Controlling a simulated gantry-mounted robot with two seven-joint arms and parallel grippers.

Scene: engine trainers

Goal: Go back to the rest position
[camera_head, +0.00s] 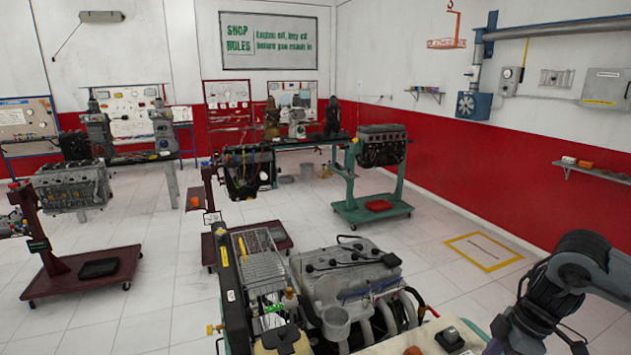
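My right arm (582,268) comes in from the right edge. It bends at a dark joint and runs down to the bottom edge, where it is cut off, so its gripper does not show. My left arm and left gripper are not in view. An engine trainer (345,272) with a grey intake and pipes stands in front at the bottom centre. A metal rack tray (262,270) lies on its left part. A pale board (425,338) with a black switch-like part (449,338) lies at its front right, left of my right arm.
Engine stands stand at left (75,265), centre (245,175) and back right (375,170). A wall shelf (595,173) juts out at right. Free tiled floor lies around a yellow floor square (483,250).

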